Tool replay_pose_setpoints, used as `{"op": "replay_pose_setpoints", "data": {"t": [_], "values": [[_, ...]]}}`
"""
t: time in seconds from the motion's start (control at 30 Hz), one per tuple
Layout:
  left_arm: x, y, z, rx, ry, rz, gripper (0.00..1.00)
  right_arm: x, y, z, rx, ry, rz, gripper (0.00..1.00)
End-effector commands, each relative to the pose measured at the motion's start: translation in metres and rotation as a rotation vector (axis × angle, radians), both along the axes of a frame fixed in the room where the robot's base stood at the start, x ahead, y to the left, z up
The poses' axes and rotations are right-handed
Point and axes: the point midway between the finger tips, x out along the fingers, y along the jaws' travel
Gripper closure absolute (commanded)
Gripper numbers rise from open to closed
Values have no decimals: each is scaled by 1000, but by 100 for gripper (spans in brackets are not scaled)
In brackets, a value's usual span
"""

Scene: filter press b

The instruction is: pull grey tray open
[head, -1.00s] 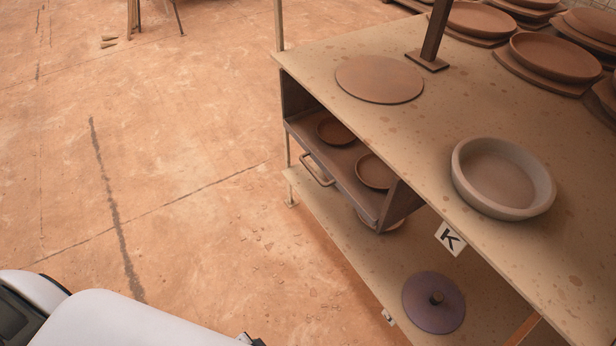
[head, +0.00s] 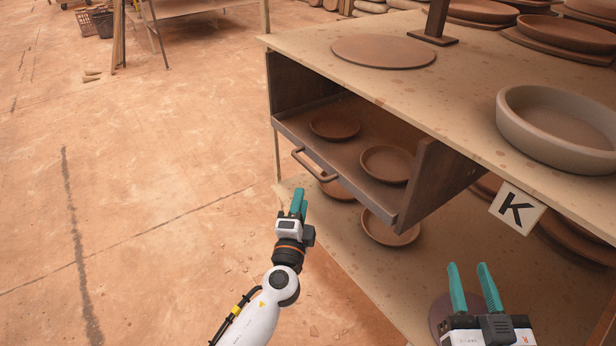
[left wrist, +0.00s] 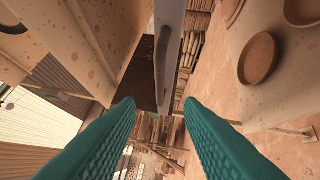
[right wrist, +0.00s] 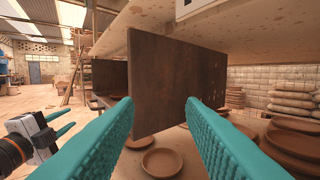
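The grey tray (head: 345,182) sits under the table top between dark wooden side boards (head: 440,185). It has a bar handle (head: 312,166) on its front and holds two brown dishes (head: 388,163). My left gripper (head: 298,202) is open and empty, below and in front of the handle, apart from it. In the left wrist view the tray front and handle (left wrist: 163,52) show beyond the open fingers. My right gripper (head: 472,288) is open and empty, to the right of the tray. In the right wrist view it faces a side board (right wrist: 165,85).
The table top (head: 440,95) bears a round board (head: 384,51), a pale round dish (head: 560,130) and stacked brown dishes. A lower shelf (head: 350,245) holds more dishes. A K sign (head: 516,208) hangs at the table edge.

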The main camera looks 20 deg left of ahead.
Motion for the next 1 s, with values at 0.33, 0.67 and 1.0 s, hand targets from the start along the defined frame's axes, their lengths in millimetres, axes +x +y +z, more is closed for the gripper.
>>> {"op": "replay_pose_setpoints", "data": {"t": [0.33, 0.67, 1.0], "values": [[61, 8, 11, -1, -2, 1, 66, 0, -1, -3, -6, 22, -1, 64], [108, 14, 15, -1, 1, 1, 66, -1, 2, 15, 25, -97, 5, 64], [114, 15, 16, -1, 2, 1, 66, -2, 2, 19, 32, -121, 6, 64]]}}
